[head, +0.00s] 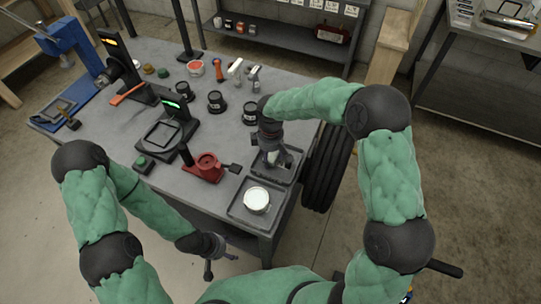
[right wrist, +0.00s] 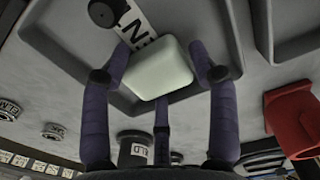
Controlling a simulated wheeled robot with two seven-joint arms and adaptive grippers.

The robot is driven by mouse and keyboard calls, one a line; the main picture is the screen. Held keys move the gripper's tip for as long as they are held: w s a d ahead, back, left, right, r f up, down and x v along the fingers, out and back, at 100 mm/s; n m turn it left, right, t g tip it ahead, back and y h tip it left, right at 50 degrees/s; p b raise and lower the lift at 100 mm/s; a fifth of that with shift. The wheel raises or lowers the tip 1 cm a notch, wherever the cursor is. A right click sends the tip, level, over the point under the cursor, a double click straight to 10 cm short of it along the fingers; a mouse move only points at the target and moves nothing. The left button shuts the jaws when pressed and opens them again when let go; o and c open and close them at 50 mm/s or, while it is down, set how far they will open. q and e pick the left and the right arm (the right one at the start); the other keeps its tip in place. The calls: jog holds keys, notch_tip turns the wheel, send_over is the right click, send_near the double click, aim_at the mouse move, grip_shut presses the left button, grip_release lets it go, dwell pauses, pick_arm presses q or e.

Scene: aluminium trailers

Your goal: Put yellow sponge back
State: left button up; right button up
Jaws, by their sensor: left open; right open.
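A pale, rounded block (right wrist: 158,70), whitish green rather than clearly yellow, sits in a dark tray (right wrist: 60,62) in the right wrist view. It may be the sponge. My right gripper (right wrist: 165,60) has its fingers spread around the block, with one finger on each side and one below. Whether they touch it cannot be told. In the head view, my right gripper (head: 272,157) points down over the back tray (head: 291,178) and hides much of its contents. My left gripper (head: 221,264) is open and empty, low in front of the table.
A white label strip (right wrist: 133,22) lies beside the block. A front tray (head: 236,212) holds a round white-topped tin (head: 257,200). A red fixture (head: 204,168) stands left of the trays. Black jars (head: 216,101) stand behind. A black tyre (head: 328,168) is beside the table's right edge.

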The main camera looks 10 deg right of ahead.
aim_at(270, 156)
notch_tip(270, 156, up, 12)
jog(key=p, duration=0.3)
jog(key=shift+f, duration=0.15)
